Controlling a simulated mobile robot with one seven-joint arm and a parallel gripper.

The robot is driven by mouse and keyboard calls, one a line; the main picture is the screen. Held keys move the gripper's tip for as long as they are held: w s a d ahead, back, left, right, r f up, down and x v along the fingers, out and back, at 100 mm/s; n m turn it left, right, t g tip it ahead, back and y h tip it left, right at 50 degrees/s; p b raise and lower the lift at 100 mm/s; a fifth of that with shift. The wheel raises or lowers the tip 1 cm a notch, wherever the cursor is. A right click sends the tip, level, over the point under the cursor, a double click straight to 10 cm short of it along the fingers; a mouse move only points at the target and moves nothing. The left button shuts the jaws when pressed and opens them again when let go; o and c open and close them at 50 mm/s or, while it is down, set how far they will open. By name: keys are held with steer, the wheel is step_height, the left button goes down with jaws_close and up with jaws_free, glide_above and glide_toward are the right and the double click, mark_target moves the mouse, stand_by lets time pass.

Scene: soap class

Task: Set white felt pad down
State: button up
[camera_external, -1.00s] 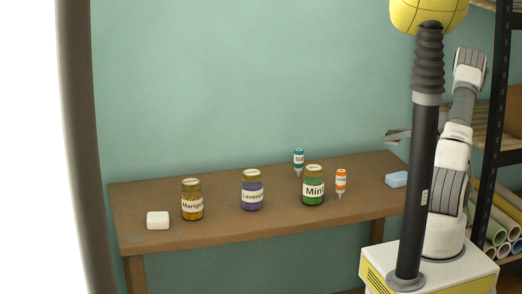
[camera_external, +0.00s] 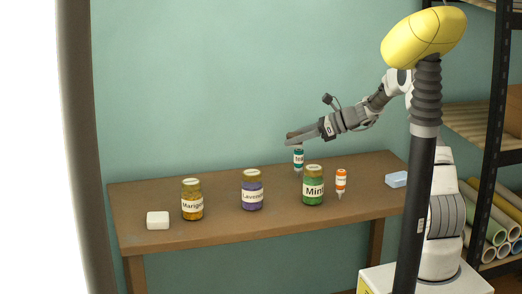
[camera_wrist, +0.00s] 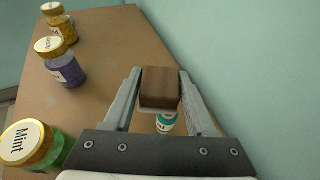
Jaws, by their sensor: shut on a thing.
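My gripper (camera_external: 302,138) is above the back of the brown table (camera_external: 225,235), over the teal-labelled bottle (camera_external: 299,159). In the wrist view, my gripper (camera_wrist: 160,76) is shut on a brown block (camera_wrist: 160,88), which sits between the fingertips. The brown block also shows small at the fingertips in the external view (camera_external: 294,134).
Jars stand in a row: Marigold (camera_external: 192,200), Lavender (camera_external: 252,190) and Mint (camera_external: 313,186). An orange-labelled bottle (camera_external: 341,183) is right of Mint, and a light-blue block (camera_external: 397,180) lies at the right end. The table is bare between the white block and the back edge.

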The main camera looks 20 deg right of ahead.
steer(key=shift+n+g, duration=0.3)
steer(key=a+f+b, duration=0.1)
steer(key=a+f, duration=0.1)
steer(key=a, duration=0.3)
steer(key=a+f+b, duration=0.1)
steer(key=a+f, duration=0.1)
steer(key=a, duration=0.4)
steer(key=w+a+f+b, duration=0.1)
steer(key=a+f+b, duration=0.1)
steer(key=a, duration=0.3)
steer(key=shift+a+f, duration=0.15)
steer(key=shift+f, duration=0.3)
steer(key=shift+f+b, duration=0.9)
steer(key=shift+f, duration=1.05)
steer(key=shift+f, duration=0.1)
steer(key=shift+f, duration=0.15)
steer(key=o, duration=1.4)
steer(key=shift+c, duration=0.2)
